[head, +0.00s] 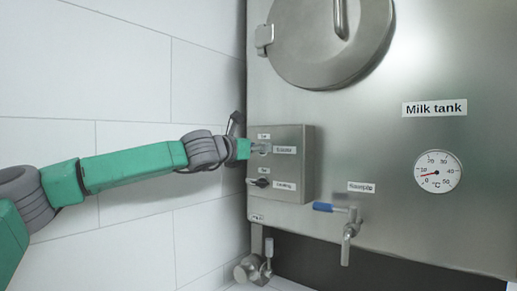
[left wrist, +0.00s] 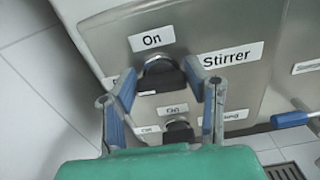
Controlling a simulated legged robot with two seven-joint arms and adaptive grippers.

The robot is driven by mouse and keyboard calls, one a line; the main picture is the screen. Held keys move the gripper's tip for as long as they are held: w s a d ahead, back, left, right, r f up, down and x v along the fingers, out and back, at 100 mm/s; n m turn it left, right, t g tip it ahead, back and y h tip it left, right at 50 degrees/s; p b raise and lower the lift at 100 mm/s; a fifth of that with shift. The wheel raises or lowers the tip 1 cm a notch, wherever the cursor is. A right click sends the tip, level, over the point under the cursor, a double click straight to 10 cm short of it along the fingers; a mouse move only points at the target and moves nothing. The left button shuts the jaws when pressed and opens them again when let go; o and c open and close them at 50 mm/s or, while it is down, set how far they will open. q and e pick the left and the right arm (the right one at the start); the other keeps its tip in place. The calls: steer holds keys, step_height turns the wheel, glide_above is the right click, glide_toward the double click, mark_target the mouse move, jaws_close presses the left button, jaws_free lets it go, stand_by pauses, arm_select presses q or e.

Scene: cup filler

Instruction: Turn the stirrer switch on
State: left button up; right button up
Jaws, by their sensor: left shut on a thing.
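The stirrer switch (left wrist: 168,77) is a black rotary knob with a silver collar. It sits on the grey control box (head: 307,160), below an "On" label (left wrist: 151,39) and left of the "Stirrer" label (left wrist: 226,54). In the head view my left gripper (head: 252,149) reaches the box from the left and mostly hides the knob. In the left wrist view my left gripper (left wrist: 160,84) has one finger on each side of the knob and is shut on it. Which way the knob points is hard to tell. My right gripper is not in view.
A second black knob (head: 260,183) sits just below on the same box. The milk tank (head: 430,70) carries a round thermometer (head: 438,172) and a tap with a blue handle (head: 323,207) at lower right. A white tiled wall (head: 130,60) stands at left.

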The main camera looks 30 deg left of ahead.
arm_select(q)
steer(key=m, duration=0.3)
steer(key=shift+w+f, duration=0.1)
steer(key=shift+f, duration=0.25)
steer(key=m+p, duration=0.1)
steer(key=m, duration=0.4)
steer(key=shift+d+m, duration=0.15)
steer(key=shift+m, duration=0.25)
steer(key=m, duration=0.4)
steer(key=shift+f+m, duration=0.1)
steer(key=shift+m, duration=2.1)
